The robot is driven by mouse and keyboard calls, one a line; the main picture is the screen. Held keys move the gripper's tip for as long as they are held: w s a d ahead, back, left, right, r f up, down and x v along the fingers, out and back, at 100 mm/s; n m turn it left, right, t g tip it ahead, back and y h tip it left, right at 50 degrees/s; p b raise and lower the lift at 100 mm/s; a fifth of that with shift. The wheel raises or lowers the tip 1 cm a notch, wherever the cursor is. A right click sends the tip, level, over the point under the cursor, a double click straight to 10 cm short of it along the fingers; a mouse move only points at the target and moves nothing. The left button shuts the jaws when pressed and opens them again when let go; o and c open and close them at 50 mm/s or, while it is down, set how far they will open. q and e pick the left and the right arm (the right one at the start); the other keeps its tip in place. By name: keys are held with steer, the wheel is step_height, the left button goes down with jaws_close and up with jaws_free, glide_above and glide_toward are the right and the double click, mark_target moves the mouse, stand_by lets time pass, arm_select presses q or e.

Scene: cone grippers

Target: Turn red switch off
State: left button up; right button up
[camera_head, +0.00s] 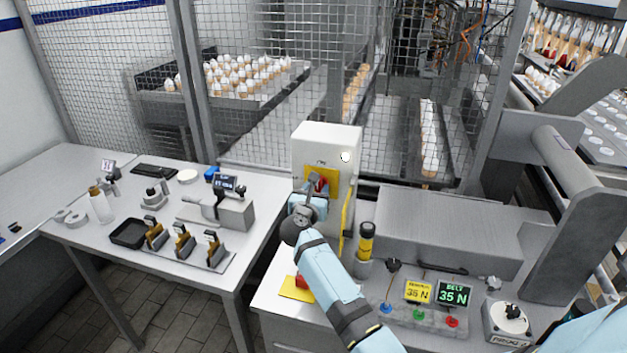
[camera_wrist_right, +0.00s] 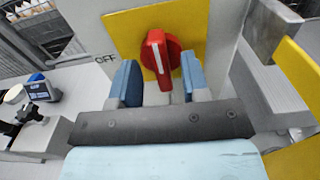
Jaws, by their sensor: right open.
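The red switch (camera_head: 323,183) is a rotary knob on a yellow plate (camera_head: 331,176) on the front of a white box (camera_head: 312,145). In the right wrist view the red knob (camera_wrist_right: 157,52) has a white line on its handle, which points nearly straight down in the picture, and "OFF" is printed left of the plate. My right gripper (camera_head: 315,186) is open at the knob. Its two blue fingers (camera_wrist_right: 160,80) stand on either side of the handle, with a visible gap on the left; contact on the right is unclear. My left gripper is not in view.
A red button on a yellow base (camera_head: 297,290) sits below my right forearm. A yellow-black cylinder (camera_head: 366,241) and a control panel with coloured knobs (camera_head: 418,315) stand right of it. A wire mesh fence (camera_head: 270,80) is behind. The left table (camera_head: 130,200) holds tools.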

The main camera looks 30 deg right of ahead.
steer(key=shift+w+d, duration=0.25)
steer(key=shift+d, duration=0.05)
steer(key=shift+s, duration=0.1)
jaws_close()
